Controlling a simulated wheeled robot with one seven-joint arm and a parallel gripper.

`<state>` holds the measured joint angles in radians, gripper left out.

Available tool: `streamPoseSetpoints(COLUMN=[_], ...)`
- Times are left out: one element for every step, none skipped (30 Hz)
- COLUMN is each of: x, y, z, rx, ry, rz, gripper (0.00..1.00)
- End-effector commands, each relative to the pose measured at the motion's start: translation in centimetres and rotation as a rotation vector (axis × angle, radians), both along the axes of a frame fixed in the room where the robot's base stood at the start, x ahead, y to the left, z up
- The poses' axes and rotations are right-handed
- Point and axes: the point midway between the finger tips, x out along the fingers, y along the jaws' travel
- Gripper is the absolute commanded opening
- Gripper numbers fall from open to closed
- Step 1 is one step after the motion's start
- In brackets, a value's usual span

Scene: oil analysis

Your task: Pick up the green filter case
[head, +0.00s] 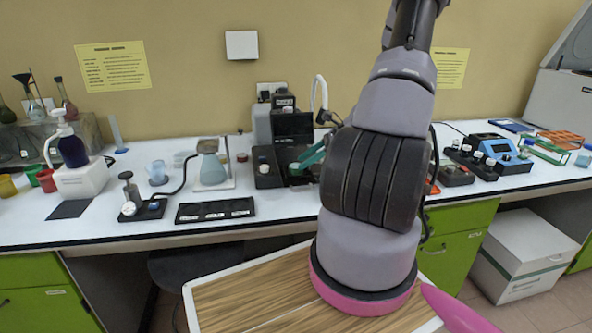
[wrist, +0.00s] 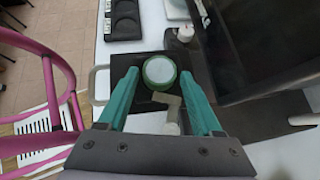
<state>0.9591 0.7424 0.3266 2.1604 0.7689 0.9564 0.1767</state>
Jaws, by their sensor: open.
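The green filter case (wrist: 159,72) is a round green piece with a pale disc top. In the wrist view it sits on a dark surface between the tips of my two teal fingers. My gripper (wrist: 160,77) is open, with a finger on each side of the case and visible gaps. I cannot tell its height above the case.
The black device (head: 292,128) stands close to my gripper. A dark panel (wrist: 262,45) is close on the right in the wrist view. A black tray (head: 215,210) and a flask (head: 211,165) stand left on the white bench (head: 285,203).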

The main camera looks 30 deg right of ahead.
Motion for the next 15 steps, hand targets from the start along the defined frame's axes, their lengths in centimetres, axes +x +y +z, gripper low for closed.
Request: streamPoseSetpoints(x=[0.3, 0.4, 0.6, 0.7, 0.8, 0.8, 0.9, 0.9, 0.9, 0.9, 0.9, 0.9, 0.9, 0.9, 0.9], y=[0.6, 0.9, 1.2, 1.4, 1.5, 1.6, 1.7, 1.7, 1.7, 1.7, 1.7, 1.7, 1.7, 1.7, 1.7], z=[-0.5, -0.8, -1.0, -1.2, -1.3, -1.4, -1.5, -1.5, -1.5, -1.5, -1.5, -1.5, -1.5, -1.5, -1.5], rx=[0.003, 0.002, 0.002, 0.002, 0.0, 0.001, 0.001, 0.001, 0.0, 0.0, 0.0, 0.0, 0.0, 0.0, 0.0], ry=[0.001, 0.0, 0.0, 0.001, 0.001, 0.0, 0.0, 0.0, 0.0, 0.0, 0.0, 0.0, 0.0, 0.0, 0.0], rz=[0.002, 0.002, 0.0, 0.0, 0.001, -0.001, -0.001, -0.002, -0.001, -0.001, -0.001, -0.001, -0.001, -0.001, -0.001], gripper=[0.67, 0.67, 0.67, 0.67, 0.67, 0.67, 0.67, 0.67, 0.67, 0.67, 0.67, 0.67, 0.67, 0.59, 0.44])
